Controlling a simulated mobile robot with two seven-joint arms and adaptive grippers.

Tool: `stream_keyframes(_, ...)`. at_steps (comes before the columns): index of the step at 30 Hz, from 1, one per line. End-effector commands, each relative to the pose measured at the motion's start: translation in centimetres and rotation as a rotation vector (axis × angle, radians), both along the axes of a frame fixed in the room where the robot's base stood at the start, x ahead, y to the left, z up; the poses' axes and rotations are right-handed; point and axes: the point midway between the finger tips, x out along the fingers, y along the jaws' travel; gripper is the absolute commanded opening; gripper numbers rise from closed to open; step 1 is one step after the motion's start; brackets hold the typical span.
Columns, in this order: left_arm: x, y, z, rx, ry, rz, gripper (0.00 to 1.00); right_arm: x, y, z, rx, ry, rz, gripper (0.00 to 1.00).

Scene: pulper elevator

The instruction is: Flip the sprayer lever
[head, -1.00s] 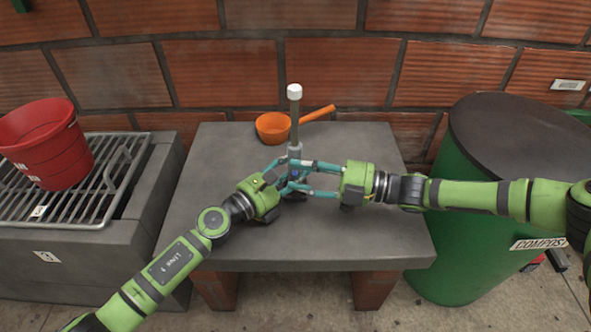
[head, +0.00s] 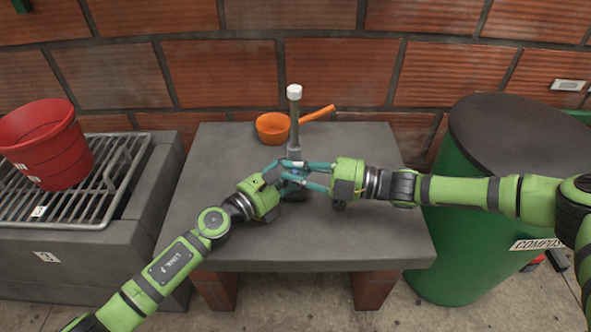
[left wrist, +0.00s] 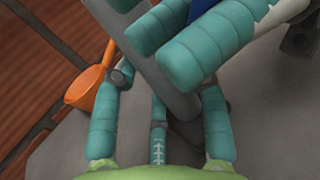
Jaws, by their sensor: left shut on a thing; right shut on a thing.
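The sprayer (head: 295,130) stands upright on the grey table as a grey column with a white top. Its grey body also shows in the left wrist view (left wrist: 168,85), tilted across the picture. My left gripper (head: 287,176) comes from the lower left and is shut on the lower sprayer body. My right gripper (head: 298,173) comes from the right and is shut at the same height on a part of the sprayer. A dark blue part (left wrist: 204,9) shows between its teal fingers in the left wrist view. The fingers of both grippers overlap and hide the lever's exact position.
An orange ladle (head: 272,127) lies behind the sprayer on the table (head: 225,235). A red bucket (head: 50,150) stands on a metal grate at left. A green compost barrel (head: 450,245) with a dark lid stands at right. A brick wall (head: 340,72) closes the back.

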Motion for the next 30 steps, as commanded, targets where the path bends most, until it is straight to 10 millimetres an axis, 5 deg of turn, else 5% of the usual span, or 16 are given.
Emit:
stream_keyframes(19, 0.01, 0.02, -0.06, 0.001, 0.001, 0.001, 0.00, 0.77, 0.05, 0.38, -0.001, 0.186, 0.000, 0.00)
stream_keyframes(21, 0.01, 0.02, -0.06, 0.001, 0.001, 0.001, 0.00, 0.77, 0.05, 0.38, -0.001, 0.185, 0.001, 0.35)
stream_keyframes(22, 0.01, 0.02, -0.06, 0.001, 0.001, 0.001, 0.00, 0.77, 0.05, 0.38, -0.001, 0.185, 0.001, 0.41)
stream_keyframes(30, -0.01, 0.01, -0.05, 0.001, 0.001, 0.000, 0.00, 0.85, -0.02, 0.39, -0.001, 0.184, -0.002, 0.41)
